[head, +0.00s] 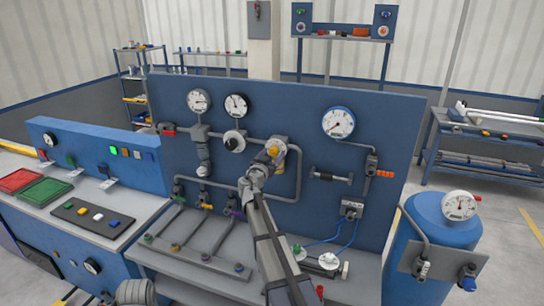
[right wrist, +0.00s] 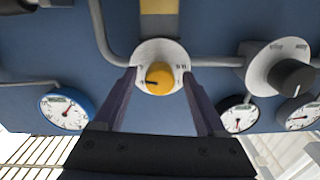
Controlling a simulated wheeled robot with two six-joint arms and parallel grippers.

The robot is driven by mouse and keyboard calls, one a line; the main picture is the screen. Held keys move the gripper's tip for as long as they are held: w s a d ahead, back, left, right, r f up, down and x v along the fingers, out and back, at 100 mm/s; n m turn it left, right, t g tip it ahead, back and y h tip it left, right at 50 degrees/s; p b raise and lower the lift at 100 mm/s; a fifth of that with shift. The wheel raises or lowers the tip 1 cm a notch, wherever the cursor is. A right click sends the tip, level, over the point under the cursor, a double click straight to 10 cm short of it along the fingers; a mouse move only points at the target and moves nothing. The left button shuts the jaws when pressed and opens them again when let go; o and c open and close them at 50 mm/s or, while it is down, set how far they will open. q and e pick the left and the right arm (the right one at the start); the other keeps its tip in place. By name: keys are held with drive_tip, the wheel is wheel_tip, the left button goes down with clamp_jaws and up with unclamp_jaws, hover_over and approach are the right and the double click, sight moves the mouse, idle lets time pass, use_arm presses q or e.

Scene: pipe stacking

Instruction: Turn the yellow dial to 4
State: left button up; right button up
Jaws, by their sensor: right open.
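The yellow dial (right wrist: 159,79) sits on a round white plate with small dark marks, fixed to the blue panel (head: 345,95). In the head view the dial (head: 279,147) shows just beyond my right gripper (head: 267,161), which hides part of its plate. My right gripper is open. In the right wrist view its two dark fingers stand on either side of the plate, with the dial between them and a gap to the knob on each side. The dial's pointer and the numbers are too small to read surely. My left gripper is not in view.
A dial with a black knob (head: 234,142) is on the panel left of the yellow one. A blue-rimmed gauge (head: 338,123) is at upper right, and grey pipes run around the yellow dial. A bench with pipes (head: 190,236) lies below; a blue tank (head: 440,235) stands at right.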

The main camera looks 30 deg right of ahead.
drive_tip(key=v, duration=0.7)
drive_tip(key=shift+s+a, duration=0.25)
drive_tip(key=shift+a, duration=0.05)
drive_tip(key=s+a+f+n+g+y+b, duration=0.2)
drive_tip(key=s+a+f+n+g+y, duration=0.1)
drive_tip(key=s+a+f, duration=0.55)
drive_tip(key=s+a+f+n+g+y+b, duration=0.25)
drive_tip(key=s+a+f, duration=0.25)
drive_tip(key=a+f, duration=0.55)
drive_tip(key=s+a+f+n+g+y+b, duration=0.1)
drive_tip(key=s+a+f+n+g+y, duration=0.2)
drive_tip(key=s+a, duration=0.6)
drive_tip(key=s+a+f+n+g+y+b, duration=0.2)
drive_tip(key=s+a+f+n+g+y, duration=0.1)
drive_tip(key=s+a+f+n, duration=0.3)
drive_tip(key=s+a+f+y, duration=0.1)
drive_tip(key=s+a, duration=0.1)
drive_tip(key=s, duration=0.1)
drive_tip(key=shift+a+f, duration=0.3)
drive_tip(key=shift+a, duration=0.1)
